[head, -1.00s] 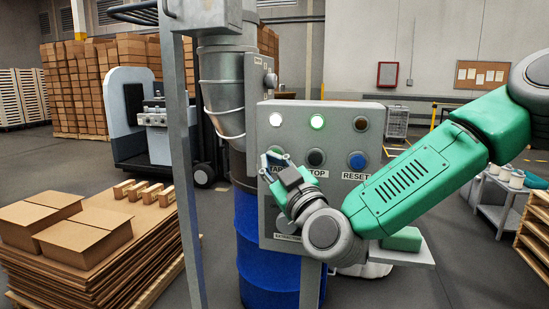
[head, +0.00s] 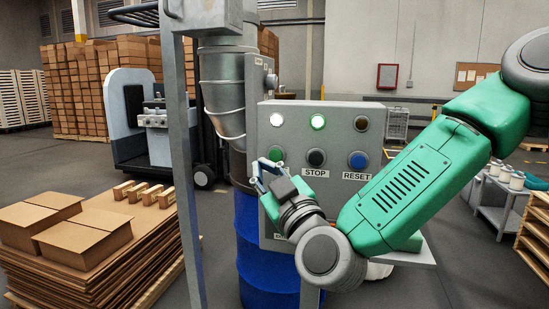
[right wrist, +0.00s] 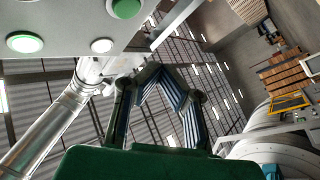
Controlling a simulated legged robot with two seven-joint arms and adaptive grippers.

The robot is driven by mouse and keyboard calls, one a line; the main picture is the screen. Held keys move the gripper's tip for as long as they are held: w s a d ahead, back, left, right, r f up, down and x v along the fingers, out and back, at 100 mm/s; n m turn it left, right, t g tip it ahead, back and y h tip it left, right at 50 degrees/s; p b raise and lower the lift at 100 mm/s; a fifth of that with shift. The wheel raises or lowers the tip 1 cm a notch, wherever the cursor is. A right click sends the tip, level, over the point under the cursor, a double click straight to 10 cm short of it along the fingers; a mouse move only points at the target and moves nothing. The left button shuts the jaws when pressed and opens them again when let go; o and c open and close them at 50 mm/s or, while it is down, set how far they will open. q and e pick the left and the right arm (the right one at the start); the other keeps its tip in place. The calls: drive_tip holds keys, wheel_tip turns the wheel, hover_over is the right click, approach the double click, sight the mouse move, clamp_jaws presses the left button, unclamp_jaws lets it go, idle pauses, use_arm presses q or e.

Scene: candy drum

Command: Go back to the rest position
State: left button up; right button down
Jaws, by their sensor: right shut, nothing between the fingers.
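My right gripper (head: 260,170) is shut and empty in the head view. It stands in front of the lower left part of the grey control panel (head: 335,130), just below the green button (head: 275,154). It hides the label under that button. In the right wrist view my shut fingers (right wrist: 160,75) meet at their tips with nothing between them. The black STOP button (head: 316,157) and blue RESET button (head: 357,160) are uncovered. My left gripper is not in view.
A blue drum (head: 263,250) stands under a metal chute (head: 223,95) behind the panel. A grey post (head: 183,170) rises left of the gripper. Flat cartons (head: 80,238) lie on a stack at left. A small cart (head: 500,205) stands at right.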

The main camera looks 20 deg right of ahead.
idle(0.4)
drive_tip(key=s+f+g+b, duration=0.1)
drive_tip(key=s+f+g, duration=0.2)
drive_tip(key=f, duration=0.8)
drive_tip(key=s+f+m+g+y+b, duration=0.1)
drive_tip(key=s+f+g, duration=0.25)
drive_tip(key=f, duration=0.85)
drive_tip(key=s+f+g+b, duration=0.15)
drive_tip(key=f+g, duration=0.25)
drive_tip(key=f, duration=0.7)
drive_tip(key=s+d+f+m+g+h+b, duration=0.1)
drive_tip(key=s+d+f+g, duration=0.4)
drive_tip(key=s+f, duration=0.6)
drive_tip(key=s+d+f+m+g+h+b, duration=0.2)
drive_tip(key=s+d+f, duration=0.5)
drive_tip(key=s, duration=0.8)
wheel_tip(320, 180, down, 4)
drive_tip(key=m+g+h, duration=0.1)
drive_tip(key=m+g, duration=0.1)
drive_tip(key=g, duration=0.1)
drive_tip(key=shift+s+d+m, duration=0.35)
drive_tip(key=shift+s+m, duration=0.05)
drive_tip(key=shift+w, duration=0.15)
